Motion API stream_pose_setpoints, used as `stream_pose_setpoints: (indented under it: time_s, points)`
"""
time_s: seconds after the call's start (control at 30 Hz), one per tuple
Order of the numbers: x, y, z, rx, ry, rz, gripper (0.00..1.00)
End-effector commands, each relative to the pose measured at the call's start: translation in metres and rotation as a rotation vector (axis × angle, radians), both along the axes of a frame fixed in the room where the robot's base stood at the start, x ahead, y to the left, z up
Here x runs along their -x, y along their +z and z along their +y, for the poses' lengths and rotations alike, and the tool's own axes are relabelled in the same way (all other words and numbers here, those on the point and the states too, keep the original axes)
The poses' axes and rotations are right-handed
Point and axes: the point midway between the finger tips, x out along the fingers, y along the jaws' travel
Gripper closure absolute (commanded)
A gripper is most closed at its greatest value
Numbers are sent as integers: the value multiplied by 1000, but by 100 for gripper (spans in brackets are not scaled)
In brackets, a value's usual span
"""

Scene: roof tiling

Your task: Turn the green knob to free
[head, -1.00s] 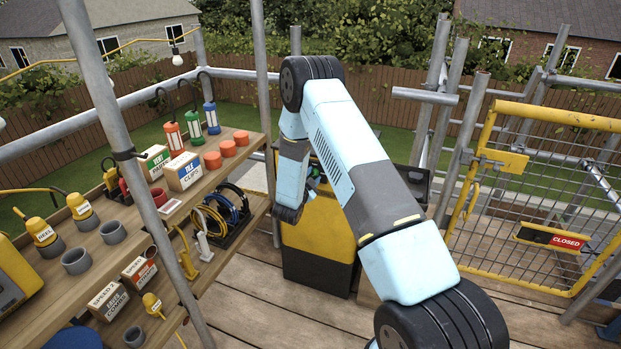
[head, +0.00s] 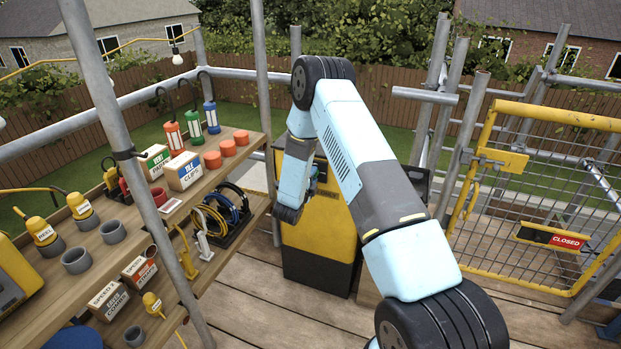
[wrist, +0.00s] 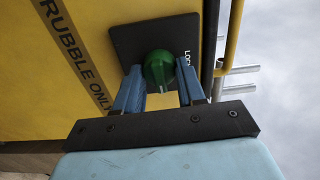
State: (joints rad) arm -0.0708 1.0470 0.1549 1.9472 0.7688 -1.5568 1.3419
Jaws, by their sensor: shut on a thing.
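The green knob (wrist: 159,70) sits on a black square plate (wrist: 125,40) on the face of the yellow rubble bin (wrist: 50,95). My gripper (wrist: 160,76) has its two blue fingers on either side of the knob and is shut on it. White lettering beginning "LOC" shows at the plate's right edge; the rest of the word is cut off by a finger. In the head view the yellow bin (head: 315,235) stands behind my arm, which hides most of the knob and gripper.
A wooden shelf (head: 235,150) with lamps, boxes and orange caps stands at the left, close to my arm. A scaffold pole (head: 262,85) rises between shelf and bin. A yellow mesh gate (head: 530,200) with a "CLOSED" sign (head: 553,238) is at the right.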

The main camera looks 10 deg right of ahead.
Motion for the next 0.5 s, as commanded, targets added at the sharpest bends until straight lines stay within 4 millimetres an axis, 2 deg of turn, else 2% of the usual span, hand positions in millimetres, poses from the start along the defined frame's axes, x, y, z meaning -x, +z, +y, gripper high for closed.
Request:
stream_pose_setpoints:
  time_s: [0.5]
  points:
    - [2,-4,1,-38,2,-17,91]
